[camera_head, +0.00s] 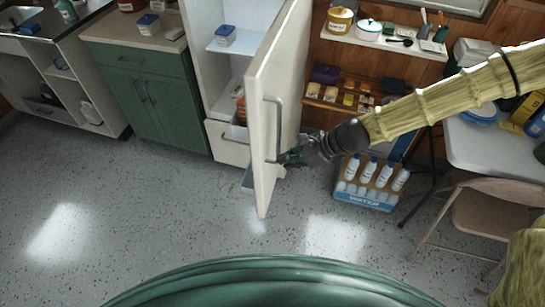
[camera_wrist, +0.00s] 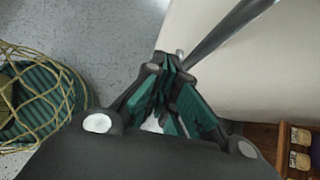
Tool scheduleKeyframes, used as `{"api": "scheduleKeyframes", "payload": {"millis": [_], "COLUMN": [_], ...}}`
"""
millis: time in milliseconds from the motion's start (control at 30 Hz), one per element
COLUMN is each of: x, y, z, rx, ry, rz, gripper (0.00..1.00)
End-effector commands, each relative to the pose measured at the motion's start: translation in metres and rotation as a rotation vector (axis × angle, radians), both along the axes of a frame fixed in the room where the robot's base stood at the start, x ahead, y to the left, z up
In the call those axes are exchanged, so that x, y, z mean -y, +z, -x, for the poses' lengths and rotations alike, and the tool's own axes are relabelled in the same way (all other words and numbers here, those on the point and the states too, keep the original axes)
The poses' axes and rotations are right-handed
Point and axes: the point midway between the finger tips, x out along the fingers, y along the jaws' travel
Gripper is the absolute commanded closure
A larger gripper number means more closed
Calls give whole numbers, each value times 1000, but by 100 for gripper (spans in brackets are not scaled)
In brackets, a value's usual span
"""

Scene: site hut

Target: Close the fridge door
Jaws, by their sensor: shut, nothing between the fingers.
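The fridge door (camera_head: 268,95) stands wide open, swung out toward me, with a grey bar handle (camera_head: 277,128) on its right-hand face. The open fridge (camera_head: 222,68) behind it shows pale shelves and a lower drawer. My gripper (camera_head: 290,156) is beside the door's handle face, near the lower end of the handle. In the wrist view my gripper (camera_wrist: 172,72) is shut and empty, with its tips close to the handle (camera_wrist: 232,30) and the pale door panel (camera_wrist: 255,65). I cannot tell whether the tips touch the door.
A crate of water bottles (camera_head: 366,193) stands on the floor right of the door. A folding chair (camera_head: 478,215) and a table (camera_head: 485,150) are further right. Green cabinets (camera_head: 150,95) stand left of the fridge. The floor (camera_head: 150,200) at front left is clear.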

Motion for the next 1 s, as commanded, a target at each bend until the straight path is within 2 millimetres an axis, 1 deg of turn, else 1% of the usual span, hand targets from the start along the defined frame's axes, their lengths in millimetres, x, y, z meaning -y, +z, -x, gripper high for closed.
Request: {"api": "scheduleKeyframes", "payload": {"millis": [33, 67, 200, 400, 767, 800, 867, 1000], "x": [-3, -8, -23, -37, -40, -51, -46, -46], "y": [-3, 0, 0, -1, -2, -3, -2, -2], "z": [0, -1, -6, -9, -10, -9, -11, -12], "rx": [-2, -1, -2, -1, -1, -3, -1, -1], "ry": [1, 1, 1, 1, 0, 3, 1, -7], "rz": [-1, 0, 0, 0, 0, -1, 0, 0], "gripper": [100, 100, 100, 100, 100, 100, 100, 100]}}
